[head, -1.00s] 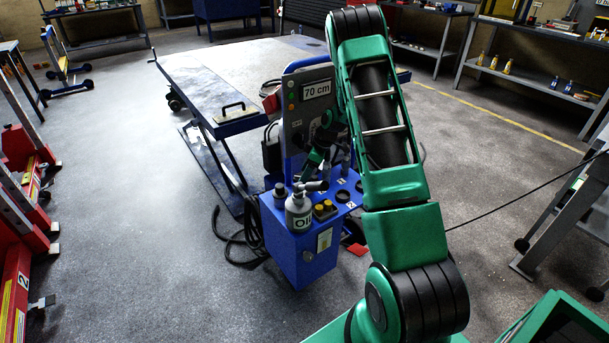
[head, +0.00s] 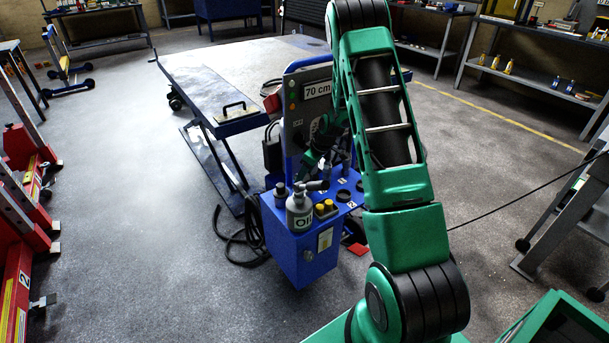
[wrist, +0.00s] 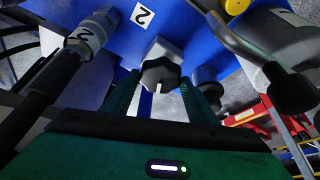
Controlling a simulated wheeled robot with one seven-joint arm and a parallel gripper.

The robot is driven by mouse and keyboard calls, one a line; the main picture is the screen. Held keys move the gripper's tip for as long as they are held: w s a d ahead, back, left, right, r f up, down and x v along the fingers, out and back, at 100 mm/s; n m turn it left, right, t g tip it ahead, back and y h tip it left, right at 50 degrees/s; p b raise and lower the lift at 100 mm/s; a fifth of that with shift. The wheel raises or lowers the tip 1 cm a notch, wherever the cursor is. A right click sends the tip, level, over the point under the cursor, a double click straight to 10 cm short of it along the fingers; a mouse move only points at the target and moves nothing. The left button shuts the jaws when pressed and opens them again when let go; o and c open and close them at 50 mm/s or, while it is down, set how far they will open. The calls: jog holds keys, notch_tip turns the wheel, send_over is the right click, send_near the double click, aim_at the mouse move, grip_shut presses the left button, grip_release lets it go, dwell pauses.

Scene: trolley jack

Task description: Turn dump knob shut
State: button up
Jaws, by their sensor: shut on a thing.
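The dump knob (wrist: 160,73), black and lobed with a white mark on its lower edge, sticks out from a grey block on the blue power unit (wrist: 190,28) in the wrist view. My gripper (wrist: 163,84) has its two green fingers on either side of the knob and is shut on it. In the head view my gripper (head: 313,158) is small and dark at the blue unit (head: 295,250), partly behind my arm. The knob cannot be made out there.
A hose fitting tagged 2 (wrist: 85,38) is close on the left; a lever with a black grip (wrist: 290,92) is close on the right. An oil bottle (head: 299,212) stands on the unit. The lift table (head: 235,75) is behind. Floor at left is open.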

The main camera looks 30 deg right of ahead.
jog(key=m+h, duration=0.1)
jog(key=m, duration=0.3)
jog(key=shift+a+m+t+h, duration=0.1)
jog(key=shift+m+t+h, duration=0.2)
jog(key=shift+m+h, duration=0.1)
dwell(0.5)
jog(key=o, duration=1.1)
jog(key=shift+v, duration=5.35)
jog(key=shift+a, duration=0.1)
